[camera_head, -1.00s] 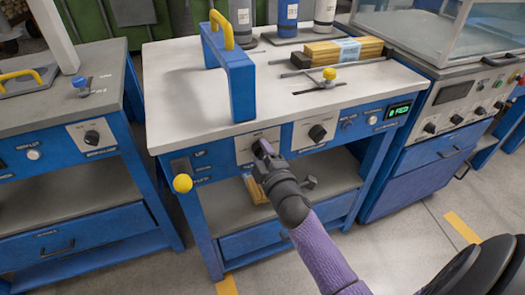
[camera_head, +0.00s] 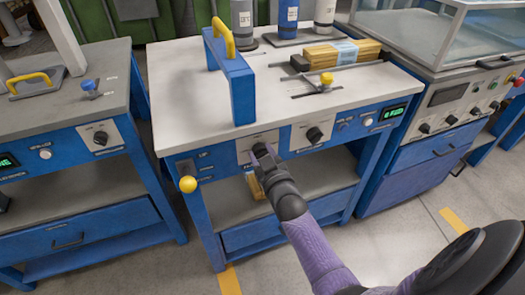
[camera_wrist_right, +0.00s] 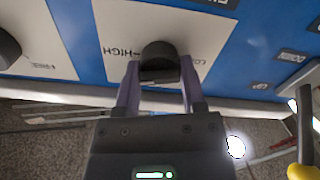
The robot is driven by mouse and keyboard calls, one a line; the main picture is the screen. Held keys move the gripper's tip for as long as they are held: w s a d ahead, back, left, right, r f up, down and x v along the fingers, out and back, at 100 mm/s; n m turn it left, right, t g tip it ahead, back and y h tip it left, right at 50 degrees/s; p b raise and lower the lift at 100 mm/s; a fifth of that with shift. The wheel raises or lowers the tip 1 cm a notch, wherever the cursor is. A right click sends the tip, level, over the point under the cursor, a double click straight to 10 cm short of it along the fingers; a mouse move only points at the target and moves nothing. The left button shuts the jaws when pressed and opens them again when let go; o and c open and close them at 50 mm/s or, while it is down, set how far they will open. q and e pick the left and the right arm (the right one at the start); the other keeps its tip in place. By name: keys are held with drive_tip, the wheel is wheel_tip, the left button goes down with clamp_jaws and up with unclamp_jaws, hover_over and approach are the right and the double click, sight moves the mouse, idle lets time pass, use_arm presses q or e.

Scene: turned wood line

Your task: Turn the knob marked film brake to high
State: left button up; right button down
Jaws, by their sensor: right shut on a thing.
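A dark round knob (camera_wrist_right: 158,54) sits on a pale plate marked HIGH and LOW in the right wrist view. HIGH shows to its left and LOW to its right, upside down. Its name and pointer direction are not legible. My right gripper (camera_wrist_right: 160,82) has one finger on each side of the knob and is shut on it. In the head view my right gripper (camera_head: 263,153) reaches the pale plate (camera_head: 247,143) on the blue front panel and hides the knob. My left gripper is not in view.
A second knob (camera_head: 314,134) is on the plate to the right. A yellow ball (camera_head: 188,184) sticks out at the panel's left end. A blue frame with a yellow handle (camera_head: 240,85) stands on the bench top (camera_head: 190,110). A green display (camera_head: 393,112) is at right.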

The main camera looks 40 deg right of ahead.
drive_tip(key=shift+m+p, duration=0.35)
drive_tip(key=shift+m, duration=1.05)
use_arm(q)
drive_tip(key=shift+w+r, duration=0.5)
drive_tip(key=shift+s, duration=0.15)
use_arm(e)
drive_tip(key=shift+m, duration=0.3)
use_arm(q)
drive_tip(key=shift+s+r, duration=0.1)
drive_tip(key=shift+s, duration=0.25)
use_arm(e)
drive_tip(key=shift+f, duration=0.1)
